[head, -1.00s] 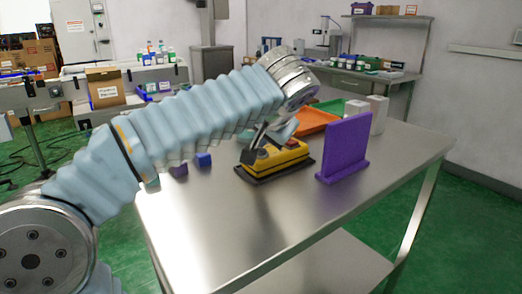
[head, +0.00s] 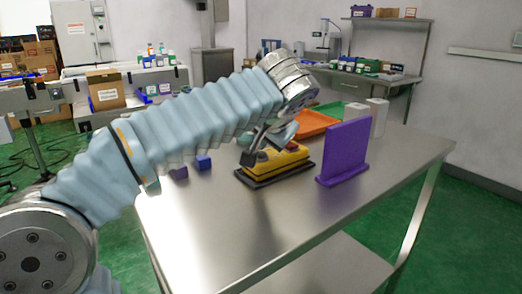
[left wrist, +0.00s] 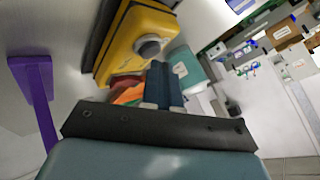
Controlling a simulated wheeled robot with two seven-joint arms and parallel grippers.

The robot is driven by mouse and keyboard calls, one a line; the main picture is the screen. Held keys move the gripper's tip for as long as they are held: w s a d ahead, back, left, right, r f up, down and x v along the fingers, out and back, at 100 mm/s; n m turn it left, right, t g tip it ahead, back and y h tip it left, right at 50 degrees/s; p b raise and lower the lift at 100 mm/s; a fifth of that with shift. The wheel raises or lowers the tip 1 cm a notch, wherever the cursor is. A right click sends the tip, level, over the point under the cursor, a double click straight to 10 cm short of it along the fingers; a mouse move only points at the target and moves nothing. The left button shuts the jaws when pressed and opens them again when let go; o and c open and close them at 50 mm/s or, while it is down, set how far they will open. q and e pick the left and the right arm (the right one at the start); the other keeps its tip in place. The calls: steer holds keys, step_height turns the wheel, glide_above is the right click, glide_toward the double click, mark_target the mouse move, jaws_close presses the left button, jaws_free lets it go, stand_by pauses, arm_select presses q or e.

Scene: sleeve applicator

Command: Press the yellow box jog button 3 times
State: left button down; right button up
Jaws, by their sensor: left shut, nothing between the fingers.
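The yellow box (head: 288,161) sits on a dark base on the steel table, partly hidden behind my left gripper in the head view. In the left wrist view the yellow box (left wrist: 140,38) is at the top left of centre, with a round grey button (left wrist: 150,47) on its face. My left gripper (head: 249,158) is shut and empty, pointing down at the near left end of the box. In the left wrist view its fingertips (left wrist: 165,66) are right by the button; I cannot tell whether they touch it. My right gripper is not in view.
A purple upright panel (head: 344,153) stands right of the box. An orange tray (head: 316,122) and white containers (head: 377,116) are behind it. Small blue (head: 203,162) and purple (head: 180,172) blocks lie to the left. The table's front is clear.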

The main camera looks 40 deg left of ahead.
mark_target(263, 154)
arm_select(q)
steer(key=shift+r, duration=0.45)
steer(key=shift+r+p, duration=0.1)
steer(key=shift+p, duration=0.2)
step_height(263, 154, up, 3)
steer(key=p, duration=0.2)
steer(key=shift+p, duration=0.3)
steer(key=shift+r, duration=0.95)
